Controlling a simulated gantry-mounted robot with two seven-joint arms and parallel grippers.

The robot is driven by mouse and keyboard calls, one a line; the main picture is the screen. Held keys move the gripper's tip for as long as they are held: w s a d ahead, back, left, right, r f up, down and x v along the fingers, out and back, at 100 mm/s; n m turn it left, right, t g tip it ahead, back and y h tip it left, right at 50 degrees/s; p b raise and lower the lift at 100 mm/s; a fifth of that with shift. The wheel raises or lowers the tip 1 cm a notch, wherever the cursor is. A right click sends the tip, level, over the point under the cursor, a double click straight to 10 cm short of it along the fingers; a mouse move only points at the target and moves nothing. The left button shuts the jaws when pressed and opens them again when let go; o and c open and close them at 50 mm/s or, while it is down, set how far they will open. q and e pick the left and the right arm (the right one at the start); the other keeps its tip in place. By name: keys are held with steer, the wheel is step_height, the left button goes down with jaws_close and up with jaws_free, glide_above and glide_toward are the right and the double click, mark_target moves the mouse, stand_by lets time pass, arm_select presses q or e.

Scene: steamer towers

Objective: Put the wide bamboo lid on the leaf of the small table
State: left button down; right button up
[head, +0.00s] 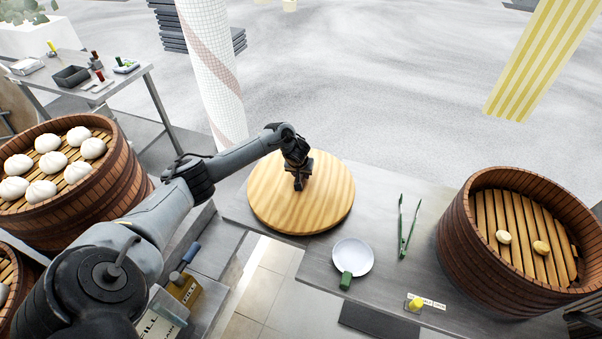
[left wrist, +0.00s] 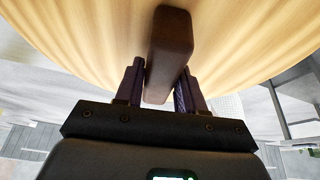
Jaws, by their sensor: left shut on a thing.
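The wide bamboo lid (head: 327,203) is a round, pale wooden disc at the left end of the small grey table, over its leaf (head: 234,205). In the head view I cannot tell whether the lid rests on the leaf or is just above it. My left gripper (head: 299,184) is over the middle of the lid, pointing down. In the left wrist view the left gripper (left wrist: 158,88) has its fingers on either side of the lid's dark handle bar (left wrist: 169,42), shut on it. The lid (left wrist: 75,35) fills the top of that view. My right gripper is not in view.
On the table stand a white plate (head: 353,256), green tongs (head: 408,228) and a yellow-capped item (head: 415,304). A large steamer (head: 452,240) with two buns stands at the right. A bun-filled steamer (head: 115,190) stands left. A white tiled pillar (head: 212,70) rises behind.

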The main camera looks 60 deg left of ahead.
arm_select(q)
steer(key=shift+f, duration=0.35)
stand_by(0.4)
steer(key=c, duration=0.6)
jaws_free()
steer(key=shift+w, duration=0.1)
steer(key=shift+f, duration=0.15)
steer(key=shift+s+d+r, duration=0.1)
steer(key=shift+s+r, duration=0.1)
steer(key=shift+r, duration=0.35)
steer(key=p+v, duration=0.3)
steer(key=v, duration=0.6)
steer(key=shift+s+d+r, duration=0.1)
steer(key=shift+s+r, duration=0.05)
steer(key=shift+r, duration=0.15)
